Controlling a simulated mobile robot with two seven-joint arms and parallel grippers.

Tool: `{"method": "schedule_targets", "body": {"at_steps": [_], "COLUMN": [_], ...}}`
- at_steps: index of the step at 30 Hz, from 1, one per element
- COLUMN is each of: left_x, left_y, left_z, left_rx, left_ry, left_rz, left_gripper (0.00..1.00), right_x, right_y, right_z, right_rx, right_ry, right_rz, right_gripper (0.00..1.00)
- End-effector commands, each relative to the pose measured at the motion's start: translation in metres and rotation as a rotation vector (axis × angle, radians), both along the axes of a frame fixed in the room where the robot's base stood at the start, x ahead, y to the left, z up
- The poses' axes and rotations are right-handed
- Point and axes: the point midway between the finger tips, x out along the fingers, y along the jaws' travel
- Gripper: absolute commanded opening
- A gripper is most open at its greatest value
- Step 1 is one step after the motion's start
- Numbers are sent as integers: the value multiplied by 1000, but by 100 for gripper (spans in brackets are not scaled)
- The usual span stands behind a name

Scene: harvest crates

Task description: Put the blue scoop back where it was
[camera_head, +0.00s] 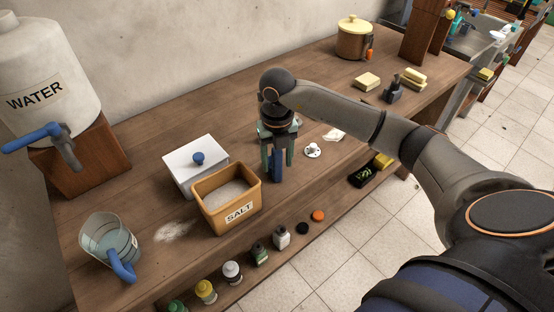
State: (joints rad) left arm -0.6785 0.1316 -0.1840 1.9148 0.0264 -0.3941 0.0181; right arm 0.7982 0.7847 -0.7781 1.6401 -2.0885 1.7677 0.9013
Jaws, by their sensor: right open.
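The tan salt box (214,214) is open, with white salt inside. My left gripper is not in view.
A white lidded box (194,161) with a blue knob stands behind the salt box. A measuring jug (101,244) is at the front left, beside spilled salt (173,231). Small bottles (232,272) line a lower shelf. A pot (354,40) stands at the back.

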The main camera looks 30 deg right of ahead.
Motion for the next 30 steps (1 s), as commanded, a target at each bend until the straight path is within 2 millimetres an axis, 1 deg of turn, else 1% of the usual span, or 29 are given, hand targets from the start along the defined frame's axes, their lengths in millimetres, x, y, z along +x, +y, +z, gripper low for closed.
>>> {"method": "schedule_targets", "body": {"at_steps": [5, 9, 12, 15, 18, 21, 30], "left_x": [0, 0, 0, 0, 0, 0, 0], "left_y": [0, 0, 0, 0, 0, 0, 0], "left_z": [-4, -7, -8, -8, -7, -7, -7], "left_rx": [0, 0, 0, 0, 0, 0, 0], "left_ry": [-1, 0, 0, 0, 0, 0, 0], "left_rz": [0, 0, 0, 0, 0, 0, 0], "left_gripper": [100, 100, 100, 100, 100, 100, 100], "right_x": [2, 2, 1, 1, 0, 0, 0], "right_y": [0, 0, 0, 0, 0, 0, 0], "right_z": [32, 64, 84, 101, 111, 116, 117], "right_rx": [0, 1, 2, 0, 1, 0, 0], "right_ry": [-9, -9, -8, -6, -4, -3, -2], "right_rz": [0, 0, 0, 0, -1, -1, -1], "right_gripper": [59, 59, 59, 59, 59, 59, 59]}}
